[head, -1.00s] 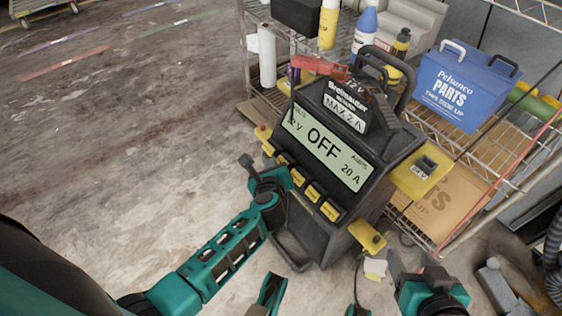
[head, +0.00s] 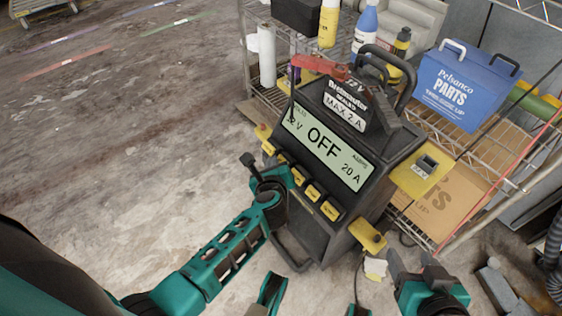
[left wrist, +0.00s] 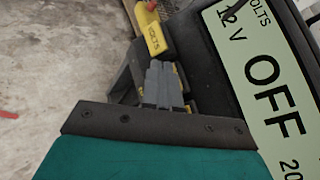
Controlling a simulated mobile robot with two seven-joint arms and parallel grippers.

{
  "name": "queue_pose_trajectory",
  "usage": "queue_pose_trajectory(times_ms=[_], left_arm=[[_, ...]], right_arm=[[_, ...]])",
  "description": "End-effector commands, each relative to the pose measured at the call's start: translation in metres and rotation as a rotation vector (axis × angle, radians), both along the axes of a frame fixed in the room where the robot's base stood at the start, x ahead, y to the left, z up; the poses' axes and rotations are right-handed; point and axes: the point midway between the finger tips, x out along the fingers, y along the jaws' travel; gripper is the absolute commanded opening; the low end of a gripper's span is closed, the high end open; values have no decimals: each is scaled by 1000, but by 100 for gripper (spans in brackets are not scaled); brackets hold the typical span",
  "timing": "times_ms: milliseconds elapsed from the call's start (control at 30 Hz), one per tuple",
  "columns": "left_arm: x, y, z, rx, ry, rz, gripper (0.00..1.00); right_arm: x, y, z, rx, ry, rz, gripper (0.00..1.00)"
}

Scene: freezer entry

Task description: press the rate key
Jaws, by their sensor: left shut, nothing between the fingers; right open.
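The black charger (head: 300,235) stands with its display (head: 325,145) reading 12 V, OFF and 20 A. The display also shows in the left wrist view (left wrist: 262,85). A row of yellow keys (head: 313,191) runs below it; their labels are too small to read in the head view, so I cannot tell which is the rate key. In the left wrist view a yellow tab (left wrist: 154,36) reads VOLTS. My left gripper (head: 288,172) is shut and empty at the key row; its grey fingers (left wrist: 162,82) partly hide a yellow key. Contact is unclear. My right gripper (head: 411,262) is open, lower right.
A wire shelf (head: 475,148) behind the charger holds bottles, a blue parts box (head: 460,85) and a cardboard box (head: 443,205). A red clamp (head: 318,66) lies on the charger's top. Yellow pieces (head: 368,236) stick out at its sides.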

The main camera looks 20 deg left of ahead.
Motion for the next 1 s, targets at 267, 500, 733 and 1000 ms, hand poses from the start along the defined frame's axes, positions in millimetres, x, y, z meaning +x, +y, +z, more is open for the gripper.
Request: queue_pose_trajectory(times_ms=[267, 500, 733, 1000], left_arm=[[3, -2, -2, -1, 0, 0, 0], [3, -2, -3, -1, 0, 1, 0], [5, -3, -4, -2, 1, 1, 0], [8, -6, -5, -6, -2, 1, 0]], right_arm=[[-1, 0, -3, 0, 2, 1, 61], [-1, 0, -4, 0, 3, 1, 61], [-1, 0, -7, 0, 4, 1, 61], [-1, 0, -10, -1, 6, 0, 61]])
